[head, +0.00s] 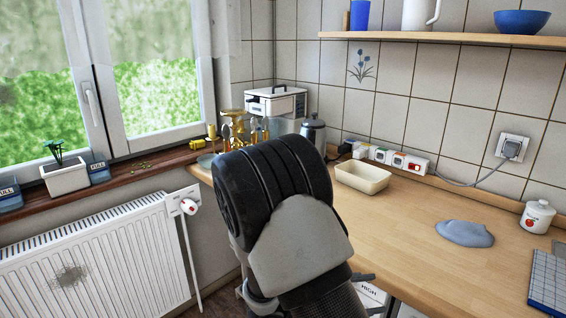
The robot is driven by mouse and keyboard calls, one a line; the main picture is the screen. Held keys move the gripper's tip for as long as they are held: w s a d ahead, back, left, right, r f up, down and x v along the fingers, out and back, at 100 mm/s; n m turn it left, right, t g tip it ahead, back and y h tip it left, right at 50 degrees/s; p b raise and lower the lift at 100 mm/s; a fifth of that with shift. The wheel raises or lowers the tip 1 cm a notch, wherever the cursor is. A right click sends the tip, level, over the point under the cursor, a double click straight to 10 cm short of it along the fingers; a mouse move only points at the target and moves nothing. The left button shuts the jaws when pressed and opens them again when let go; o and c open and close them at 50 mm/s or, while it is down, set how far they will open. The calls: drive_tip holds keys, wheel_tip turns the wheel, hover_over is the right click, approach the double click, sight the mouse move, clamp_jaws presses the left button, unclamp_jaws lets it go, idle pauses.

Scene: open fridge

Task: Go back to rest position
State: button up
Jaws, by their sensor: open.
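My arm, folded, fills the lower middle of the head view, with a black ribbed joint and a grey link. Two small dark tips stick out at its lower right edge; they appear to be the fingers of my gripper (369,293). They stand apart, with nothing seen between them. The rest of the gripper is hidden behind my arm. The tips are low in front of the wooden counter (400,235), near its front edge. I cannot tell whether they touch anything.
On the counter are a cream tray (362,179), a grey-blue cloth-like patch (465,233), a white jar (537,216) and a metal kettle (314,132). A power strip (390,157) lies along the wall. A radiator (95,260) stands at left below the window. A shelf (450,40) hangs above.

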drive_tip(key=s+r+m+g+y, duration=0.3)
drive_tip(key=s+r+m+y, duration=0.8)
drive_tip(key=s, duration=0.3)
drive_tip(key=s+a+r+m+t+y+p, duration=0.1)
drive_tip(key=a+r+m+t+p, duration=0.1)
drive_tip(key=r+p, duration=0.6)
drive_tip(key=s+a+r+m+t+y+p, duration=0.2)
drive_tip(key=r+p, duration=0.6)
drive_tip(key=r, duration=0.8)
drive_tip(key=shift+s+a+r+m+p, duration=0.3)
drive_tip(key=shift+a+p, duration=0.1)
drive_tip(key=shift+a, duration=0.55)
